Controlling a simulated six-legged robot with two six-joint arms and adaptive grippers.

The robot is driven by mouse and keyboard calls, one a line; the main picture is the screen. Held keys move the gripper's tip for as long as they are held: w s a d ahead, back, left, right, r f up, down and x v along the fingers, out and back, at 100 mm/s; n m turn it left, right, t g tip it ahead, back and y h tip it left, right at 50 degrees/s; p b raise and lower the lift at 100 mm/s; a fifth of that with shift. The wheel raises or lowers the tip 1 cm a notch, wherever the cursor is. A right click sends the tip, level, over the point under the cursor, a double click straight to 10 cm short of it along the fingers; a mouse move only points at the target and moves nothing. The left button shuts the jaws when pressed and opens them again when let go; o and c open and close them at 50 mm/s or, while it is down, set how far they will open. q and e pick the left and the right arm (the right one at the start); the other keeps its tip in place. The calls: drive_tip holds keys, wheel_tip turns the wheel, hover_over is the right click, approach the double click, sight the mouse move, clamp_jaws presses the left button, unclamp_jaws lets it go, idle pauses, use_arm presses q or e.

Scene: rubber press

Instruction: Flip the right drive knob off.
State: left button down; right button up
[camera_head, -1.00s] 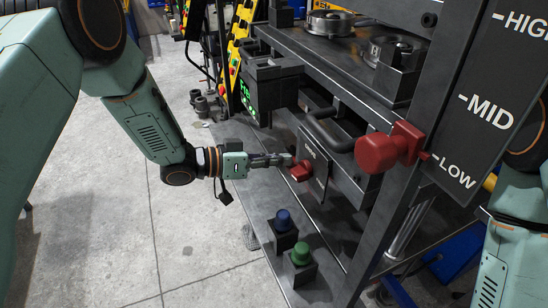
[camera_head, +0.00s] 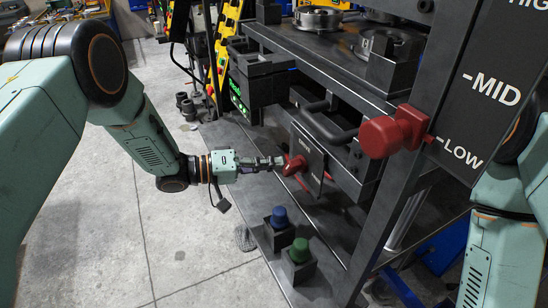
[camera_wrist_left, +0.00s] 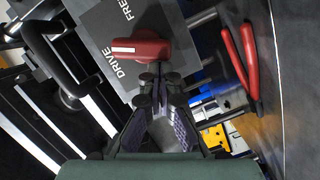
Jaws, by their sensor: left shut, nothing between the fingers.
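The red drive knob (camera_head: 294,166) sits on a dark grey plate (camera_head: 312,172) on the press front. In the left wrist view the knob (camera_wrist_left: 150,48) lies crosswise with a white stripe at its left end. The plate's DRIVE lettering is just below that stripe, and the FREE lettering is higher up. My left gripper (camera_head: 279,162) is shut and empty, its fingertips close to the knob's left side. In the wrist view the left gripper's fingertips (camera_wrist_left: 158,76) are just below the knob; I cannot tell whether they touch it. My right gripper is out of view.
A larger red knob (camera_head: 385,136) stands beside the HIGH, MID, LOW scale. A dark bar handle (camera_head: 330,127) is above the plate. Blue (camera_head: 279,216) and green (camera_head: 299,250) buttons are below. Open concrete floor (camera_head: 185,245) lies to the left.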

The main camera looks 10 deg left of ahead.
use_arm(q)
drive_tip(key=n, duration=0.1)
drive_tip(key=f+n+h+b, duration=0.1)
drive_tip(key=n, duration=0.1)
drive_tip(key=shift+s+d+f+n, duration=0.1)
drive_tip(key=shift+s+f+n, duration=0.1)
drive_tip(key=shift+f+n, duration=0.1)
drive_tip(key=shift+f+b, duration=0.15)
drive_tip(key=shift+b, duration=0.2)
drive_tip(key=shift+w, duration=0.15)
idle(0.6)
